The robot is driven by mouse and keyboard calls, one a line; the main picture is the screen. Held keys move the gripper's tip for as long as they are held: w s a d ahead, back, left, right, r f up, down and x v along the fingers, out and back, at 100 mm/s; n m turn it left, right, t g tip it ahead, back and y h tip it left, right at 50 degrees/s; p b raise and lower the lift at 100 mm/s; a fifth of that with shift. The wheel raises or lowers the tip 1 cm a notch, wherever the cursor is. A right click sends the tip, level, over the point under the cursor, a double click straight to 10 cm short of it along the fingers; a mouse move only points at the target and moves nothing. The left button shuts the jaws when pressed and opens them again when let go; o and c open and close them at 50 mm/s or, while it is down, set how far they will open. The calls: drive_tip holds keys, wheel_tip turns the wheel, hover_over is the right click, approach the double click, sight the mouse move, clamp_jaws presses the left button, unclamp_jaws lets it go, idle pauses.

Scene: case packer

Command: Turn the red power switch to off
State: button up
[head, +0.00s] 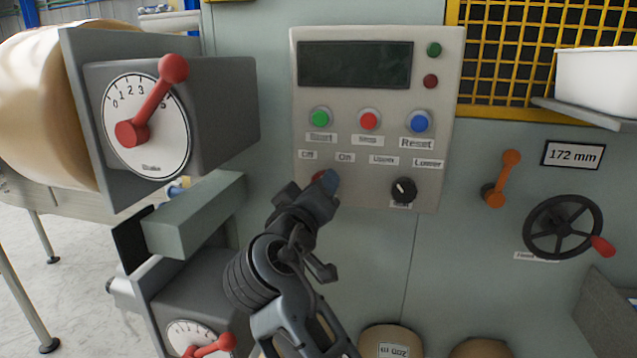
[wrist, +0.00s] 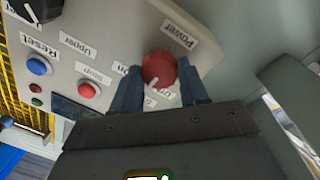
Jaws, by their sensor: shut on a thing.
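The red power switch (wrist: 158,68) is a round knob on the control panel (head: 372,190), beside the "Power" label in the wrist view. My gripper (wrist: 158,84) is shut on the knob, with one dark blue finger on each side of it. In the head view my gripper (head: 327,182) hides most of the knob; only a bit of red shows.
Green (head: 320,118), red (head: 369,120) and blue (head: 420,122) buttons sit above the switch. A black selector knob (head: 404,189) is to its right. A dial box with a red lever (head: 150,105) juts out at the left. An orange handle (head: 500,180) and handwheel (head: 562,227) are at the right.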

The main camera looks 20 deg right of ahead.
drive_tip(key=shift+n+t+y+p, duration=0.4)
drive_tip(key=shift+n+p, duration=2.15)
drive_tip(key=shift+n, duration=1.95)
drive_tip(key=shift+f, duration=0.1)
drive_tip(key=o, duration=1.1)
drive_tip(key=shift+c, duration=0.2)
drive_tip(key=shift+s, duration=0.1)
drive_tip(key=b+v, duration=0.2)
drive_tip(key=v, duration=0.5)
drive_tip(key=shift+s+a, duration=0.2)
drive_tip(key=shift+s, duration=0.1)
drive_tip(key=shift+f, duration=0.15)
